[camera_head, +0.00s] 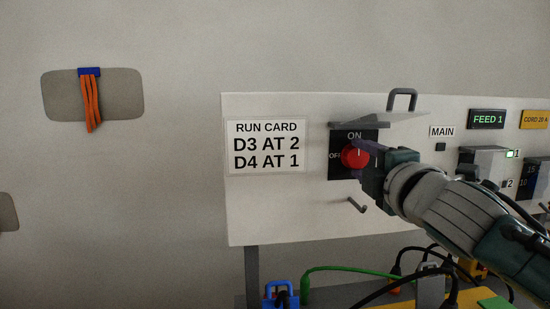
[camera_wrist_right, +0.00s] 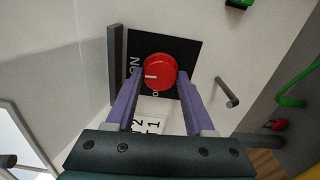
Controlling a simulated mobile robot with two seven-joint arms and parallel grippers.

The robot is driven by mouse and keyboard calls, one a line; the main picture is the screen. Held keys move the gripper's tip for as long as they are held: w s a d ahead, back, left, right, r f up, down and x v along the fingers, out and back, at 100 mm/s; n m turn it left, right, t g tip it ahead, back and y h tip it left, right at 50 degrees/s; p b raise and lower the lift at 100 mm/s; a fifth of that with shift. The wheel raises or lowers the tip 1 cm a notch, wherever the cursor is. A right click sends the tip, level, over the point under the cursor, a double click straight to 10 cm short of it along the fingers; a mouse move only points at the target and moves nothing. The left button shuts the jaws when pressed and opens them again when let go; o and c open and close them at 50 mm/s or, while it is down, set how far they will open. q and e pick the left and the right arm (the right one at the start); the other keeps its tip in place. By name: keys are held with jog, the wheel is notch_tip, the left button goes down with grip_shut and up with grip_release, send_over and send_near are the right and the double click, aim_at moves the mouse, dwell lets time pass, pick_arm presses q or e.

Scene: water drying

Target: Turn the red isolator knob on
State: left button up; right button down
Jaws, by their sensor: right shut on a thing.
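The red isolator knob (camera_head: 352,157) sits on a black plate (camera_head: 336,172) on the white panel, with ON printed above it and OFF to its left. My right gripper (camera_head: 363,160) reaches it from the right and partly covers it. In the right wrist view the knob (camera_wrist_right: 159,72) lies between the two purple fingers of my right gripper (camera_wrist_right: 161,77), which is shut on it. The knob's white mark points left there, toward the ON lettering. My left gripper is not in view.
A grey hood (camera_head: 378,120) juts out above the knob, and a grey peg (camera_head: 356,205) sticks out below the plate. A run card (camera_head: 266,147) is left of the plate. Cables, including a green one (camera_head: 345,270), lie below the panel.

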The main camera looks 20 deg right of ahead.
jog(key=shift+m, duration=0.5)
jog(key=shift+c, duration=1.3)
grip_release()
jog(key=v, duration=1)
